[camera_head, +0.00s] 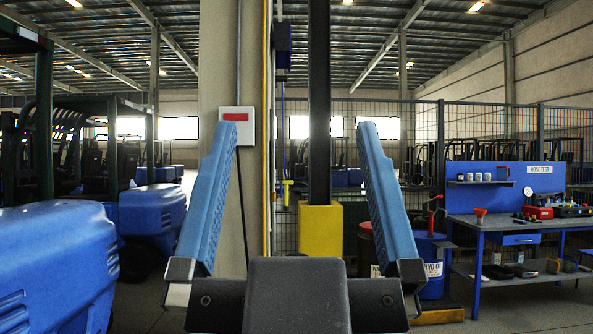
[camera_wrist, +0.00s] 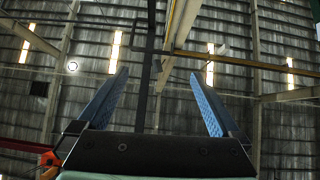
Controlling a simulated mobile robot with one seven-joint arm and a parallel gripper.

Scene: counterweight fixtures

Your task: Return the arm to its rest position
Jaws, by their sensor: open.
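My gripper (camera_head: 288,130) stands in the middle of the head view, close to the camera, with its two blue ridged fingers pointing up. The fingers are wide apart and nothing is between them. The wrist view also shows my gripper (camera_wrist: 160,80) open and empty, facing the roof and its bright light strips. The dark palm block shows below the fingers in both views. The rest of my arm is mostly hidden behind it.
Blue forklifts (camera_head: 60,260) stand at the left. A pillar (camera_head: 218,90) and a dark post with a yellow base (camera_head: 320,232) rise behind my gripper. A blue workbench (camera_head: 505,222) with tools and a blue drum (camera_head: 428,268) are at the right. Floor (camera_head: 530,318) shows at lower right.

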